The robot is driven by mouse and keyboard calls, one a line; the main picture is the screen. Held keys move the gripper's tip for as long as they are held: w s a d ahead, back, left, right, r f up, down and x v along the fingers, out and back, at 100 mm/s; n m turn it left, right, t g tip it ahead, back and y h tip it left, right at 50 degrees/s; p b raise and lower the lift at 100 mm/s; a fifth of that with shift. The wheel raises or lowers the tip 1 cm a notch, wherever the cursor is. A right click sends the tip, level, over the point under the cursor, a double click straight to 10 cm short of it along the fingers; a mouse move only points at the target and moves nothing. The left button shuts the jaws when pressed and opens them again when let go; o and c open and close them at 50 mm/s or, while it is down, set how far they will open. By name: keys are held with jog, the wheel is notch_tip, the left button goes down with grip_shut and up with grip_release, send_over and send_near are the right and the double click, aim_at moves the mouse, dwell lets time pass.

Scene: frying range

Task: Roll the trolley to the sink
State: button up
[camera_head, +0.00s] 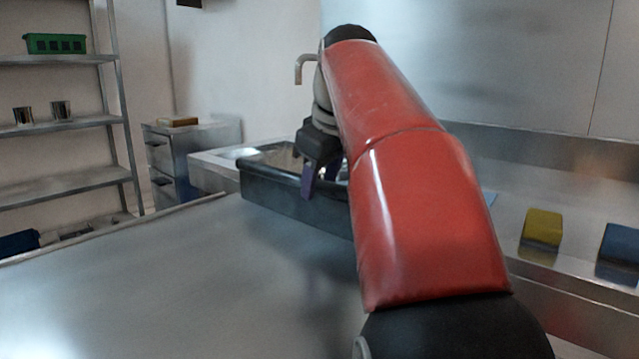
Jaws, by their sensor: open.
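A broad steel top (170,270) fills the lower left; I cannot tell whether it belongs to the trolley, and no wheels or handle show. A dark rectangular tub (290,205) stands at its far end, partly hidden by my red arm. My gripper (308,180) is open at the tub's near rim, with a purple finger showing in front of the wall. I cannot tell whether it touches the rim. The sink's pale steel counter (205,172) lies behind the tub, with a curved tap (303,68) above it. Most of the basin is hidden.
A steel drawer unit (185,150) stands left of the sink. A shelf rack (65,125) with a green basket (55,43) and two metal cups is at far left. A yellow block (542,230) and a blue block (620,245) are on the right counter. The steel top is clear.

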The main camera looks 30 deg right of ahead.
jog(key=v, duration=0.5)
jog(key=shift+s+r, duration=0.15)
jog(key=shift+r, duration=0.2)
jog(key=shift+s+r, duration=0.1)
